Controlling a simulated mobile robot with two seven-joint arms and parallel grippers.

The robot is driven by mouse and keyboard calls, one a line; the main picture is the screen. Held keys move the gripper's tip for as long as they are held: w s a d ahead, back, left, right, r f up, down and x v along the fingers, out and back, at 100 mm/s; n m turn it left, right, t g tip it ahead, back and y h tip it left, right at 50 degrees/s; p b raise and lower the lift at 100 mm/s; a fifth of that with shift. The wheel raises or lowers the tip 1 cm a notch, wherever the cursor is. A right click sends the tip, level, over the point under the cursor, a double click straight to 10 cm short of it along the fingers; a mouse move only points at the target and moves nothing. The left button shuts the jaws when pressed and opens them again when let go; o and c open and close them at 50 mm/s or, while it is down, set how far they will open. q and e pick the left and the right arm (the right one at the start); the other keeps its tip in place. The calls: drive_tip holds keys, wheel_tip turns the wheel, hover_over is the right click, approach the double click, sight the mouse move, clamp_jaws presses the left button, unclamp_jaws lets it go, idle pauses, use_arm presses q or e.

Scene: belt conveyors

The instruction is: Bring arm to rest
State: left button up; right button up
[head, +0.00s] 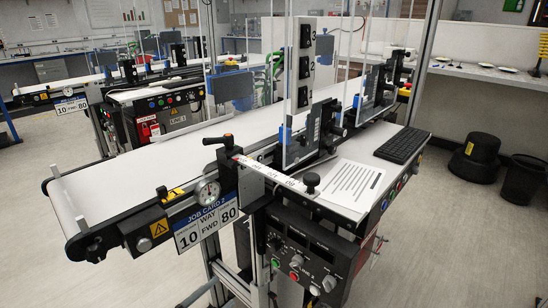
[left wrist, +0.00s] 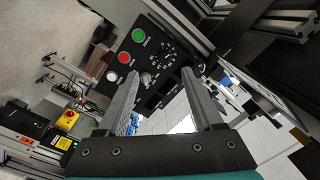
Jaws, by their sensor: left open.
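My left gripper (left wrist: 162,74) shows in the left wrist view with its two grey fingers spread apart and nothing between them. Beyond the fingertips is a black control panel (left wrist: 148,62) with a green, a red and a white button and a dial. I cannot tell the gap between fingertips and panel. In the head view I cannot make out either arm or gripper clearly. A similar panel (head: 300,262) hangs on the front of the near conveyor. My right gripper shows in neither view.
The near belt conveyor (head: 140,175) runs from front left to back right, its belt bare at the near end. A keyboard (head: 402,145) and printed sheet (head: 355,181) lie on its side shelf. A bin (head: 523,180) and black stool (head: 477,158) stand right. Floor at lower right is clear.

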use_arm(q)
drive_tip(key=s+a+f+n+g+y, duration=0.2)
drive_tip(key=s+a+f+n+y, duration=0.25)
drive_tip(key=f, duration=0.55)
drive_tip(key=s+a+f+n+g+y, duration=0.25)
drive_tip(key=s+f+n+y, duration=0.2)
drive_tip(key=f, duration=0.55)
drive_tip(key=s+f+n+g, duration=0.1)
drive_tip(key=s+f, duration=0.3)
drive_tip(key=s, duration=0.4)
drive_tip(key=s+f+n+g+y, duration=0.1)
drive_tip(key=s+f+g, duration=0.3)
drive_tip(key=s, duration=0.5)
drive_tip(key=s+f+n+g+y, duration=0.1)
drive_tip(key=s+f+n+g, duration=0.2)
drive_tip(key=s+f, duration=0.2)
drive_tip(key=s, duration=0.3)
drive_tip(key=shift+s+a+f, duration=0.15)
drive_tip(key=shift+s+f, duration=0.05)
drive_tip(key=shift+f, duration=0.05)
